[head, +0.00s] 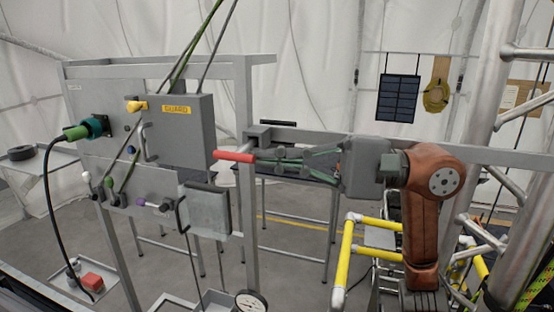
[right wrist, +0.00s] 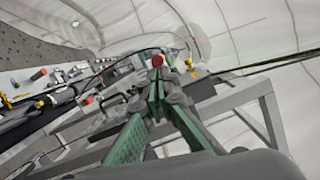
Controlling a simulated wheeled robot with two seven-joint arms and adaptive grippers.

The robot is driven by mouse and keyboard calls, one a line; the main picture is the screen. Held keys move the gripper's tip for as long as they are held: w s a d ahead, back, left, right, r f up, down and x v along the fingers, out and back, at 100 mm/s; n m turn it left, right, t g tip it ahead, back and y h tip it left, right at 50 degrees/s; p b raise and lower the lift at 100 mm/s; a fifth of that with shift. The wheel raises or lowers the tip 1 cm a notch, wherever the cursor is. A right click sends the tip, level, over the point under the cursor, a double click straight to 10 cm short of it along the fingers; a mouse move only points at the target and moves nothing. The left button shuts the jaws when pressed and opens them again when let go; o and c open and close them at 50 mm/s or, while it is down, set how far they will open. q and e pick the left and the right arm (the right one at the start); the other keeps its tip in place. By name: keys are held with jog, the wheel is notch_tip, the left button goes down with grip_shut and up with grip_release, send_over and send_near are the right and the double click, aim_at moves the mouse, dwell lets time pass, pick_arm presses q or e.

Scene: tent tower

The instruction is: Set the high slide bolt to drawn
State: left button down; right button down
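A red handle (head: 234,156) sticks out to the left beside a grey block (head: 258,137) on the upper rail; I take it for the high slide bolt's handle. My right gripper (head: 264,160) comes in from the right, with its fingertips at the handle's right end. In the right wrist view, the red end (right wrist: 157,60) shows just beyond the fingertips (right wrist: 164,80), which are close together. I cannot tell whether they clasp the handle or its rod. The bolt's position is partly hidden by the fingers. My left gripper is not in view.
A grey guard box (head: 178,125) with a yellow label stands left of the handle. A green connector (head: 75,132) with a black cable is at far left. Yellow rails (head: 345,250) stand below my right arm.

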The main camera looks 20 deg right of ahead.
jog(key=v, duration=0.7)
jog(key=shift+d, duration=0.2)
jog(key=shift+d, duration=0.1)
jog(key=shift+s, duration=0.1)
